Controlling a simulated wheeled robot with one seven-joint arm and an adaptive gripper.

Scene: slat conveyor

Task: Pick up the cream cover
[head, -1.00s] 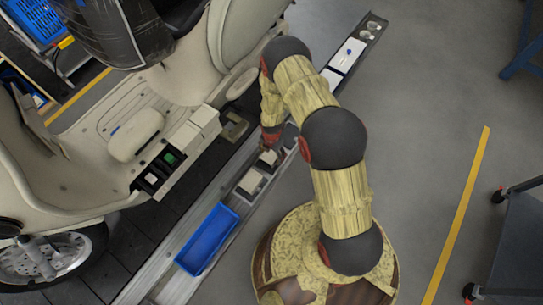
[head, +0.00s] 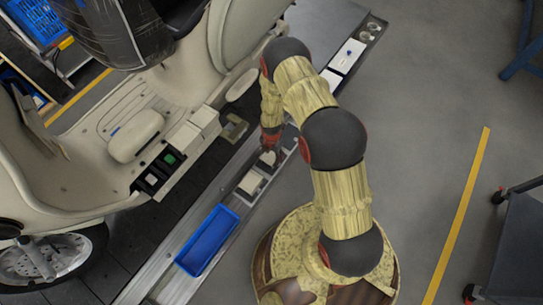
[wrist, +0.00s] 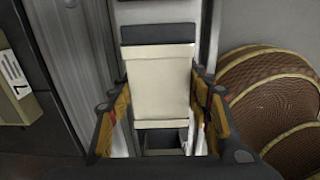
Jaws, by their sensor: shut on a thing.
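The cream cover (wrist: 160,85) is a pale box-like piece with a dark band along its far end. In the wrist view it sits between the two fingers of my gripper (wrist: 162,118), which is shut on it. In the head view the cover (head: 268,158) shows as a small pale patch just below my gripper (head: 270,143), over the narrow rail beside the scooter. The finger contacts are partly hidden. I cannot tell whether the cover is clear of its dark compartment (wrist: 160,140).
Another cream piece (head: 250,182) sits in the rail's compartment in front. A blue tray (head: 207,240) lies farther along the rail. The cream scooter (head: 135,135) stands close on the left. The floor right of my arm is open up to a dark cart (head: 515,245).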

